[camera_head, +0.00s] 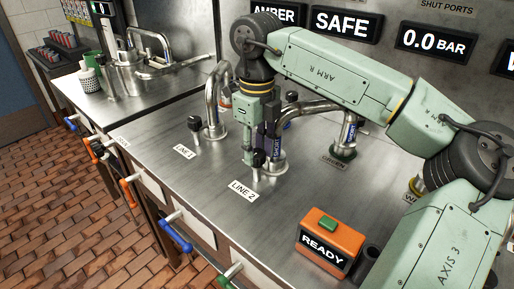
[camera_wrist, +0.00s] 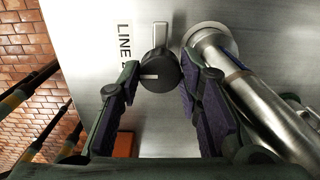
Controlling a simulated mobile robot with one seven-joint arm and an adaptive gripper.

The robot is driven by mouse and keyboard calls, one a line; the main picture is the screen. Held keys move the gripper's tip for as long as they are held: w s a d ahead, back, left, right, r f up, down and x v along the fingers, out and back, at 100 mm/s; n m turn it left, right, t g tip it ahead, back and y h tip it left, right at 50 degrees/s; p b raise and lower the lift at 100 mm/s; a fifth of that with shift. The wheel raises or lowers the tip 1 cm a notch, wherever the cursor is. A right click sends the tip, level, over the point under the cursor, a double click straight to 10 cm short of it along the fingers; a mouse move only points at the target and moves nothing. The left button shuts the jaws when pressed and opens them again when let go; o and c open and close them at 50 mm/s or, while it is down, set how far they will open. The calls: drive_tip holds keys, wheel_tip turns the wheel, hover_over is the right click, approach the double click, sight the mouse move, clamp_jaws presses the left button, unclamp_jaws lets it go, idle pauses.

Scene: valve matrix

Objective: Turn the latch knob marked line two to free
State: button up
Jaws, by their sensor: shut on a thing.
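The line two latch knob (camera_wrist: 160,72) is black and round, with a white index mark on its left side in the wrist view. A grey metal tab (camera_wrist: 160,36) reaches up from behind it. In the head view the knob (camera_head: 258,159) stands behind the "LINE 2" label (camera_head: 242,190). My gripper (camera_wrist: 161,76) points down at the bench and is shut on the knob, one finger on each side. In the head view my gripper hides part of the knob's surroundings. The label (camera_wrist: 125,42) is partly covered by my left finger in the wrist view.
A curved metal pipe (camera_wrist: 250,95) runs close beside my right finger. The line one knob (camera_head: 194,124) stands to the left with its label (camera_head: 184,151). An orange box reading "READY" (camera_head: 311,239) sits at the front. Wall displays (camera_head: 346,23) read "AMBER", "SAFE" and "0.0 BAR".

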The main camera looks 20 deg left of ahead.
sight(257, 153)
idle(0.3)
drive_tip(key=o, duration=1.1)
wheel_tip(257, 153, up, 12)
drive_tip(key=shift+r, duration=0.1)
idle(0.3)
